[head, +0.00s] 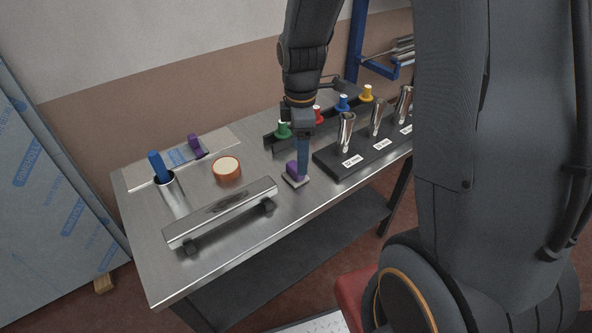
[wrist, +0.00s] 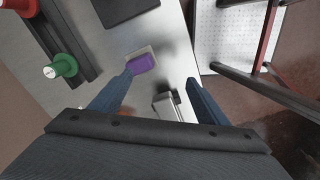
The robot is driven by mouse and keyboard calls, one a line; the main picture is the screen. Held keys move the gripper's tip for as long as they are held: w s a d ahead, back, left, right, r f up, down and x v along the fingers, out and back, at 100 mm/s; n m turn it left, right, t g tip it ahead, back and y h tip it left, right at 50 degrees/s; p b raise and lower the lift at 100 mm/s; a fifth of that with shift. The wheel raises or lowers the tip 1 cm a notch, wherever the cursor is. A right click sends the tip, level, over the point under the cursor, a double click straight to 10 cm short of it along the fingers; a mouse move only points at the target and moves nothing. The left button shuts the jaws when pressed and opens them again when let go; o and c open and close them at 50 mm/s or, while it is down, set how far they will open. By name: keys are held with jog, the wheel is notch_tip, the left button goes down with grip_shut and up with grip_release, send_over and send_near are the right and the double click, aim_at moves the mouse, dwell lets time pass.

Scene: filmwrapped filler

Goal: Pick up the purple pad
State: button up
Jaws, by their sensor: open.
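A purple pad (head: 291,168) with a pale grey base lies on the steel table, left of the black stand. It also shows in the wrist view (wrist: 142,63), beside the tip of the left finger. My gripper (head: 303,174) points down at the table there, and a blue finger partly covers the pad in the head view. In the wrist view my gripper (wrist: 161,78) has its two blue fingers wide apart with nothing held between them. Whether the left finger touches the pad I cannot tell. A second purple piece (head: 194,143) sits at the back left.
A metal bar on feet (head: 222,212), an orange tape roll (head: 227,170) and a metal cup (head: 172,190) with a blue handle stand to the left. A black stand (head: 350,165) with metal cones is at right. Behind are coloured spools, including a green one (head: 283,130).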

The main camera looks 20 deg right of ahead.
aim_at(295, 166)
jog(key=w+n, duration=0.1)
jog(key=w+f+n, duration=0.1)
jog(key=n, duration=0.1)
jog(key=w+f+n, duration=0.1)
jog(key=n, duration=0.1)
jog(key=shift+w+p, duration=0.3)
jog(key=shift+p, duration=0.05)
jog(key=shift+w+f+n, duration=0.3)
jog(key=shift+f+n, duration=0.15)
jog(key=shift+n, duration=0.15)
jog(key=shift+w+d+f+p, duration=0.1)
jog(key=shift+f+p, duration=0.4)
jog(key=shift+f, duration=1.4)
jog(key=shift+w+f+p, duration=0.1)
jog(key=shift+f+p, duration=0.35)
jog(key=shift+f, duration=1.4)
jog(key=c, duration=1)
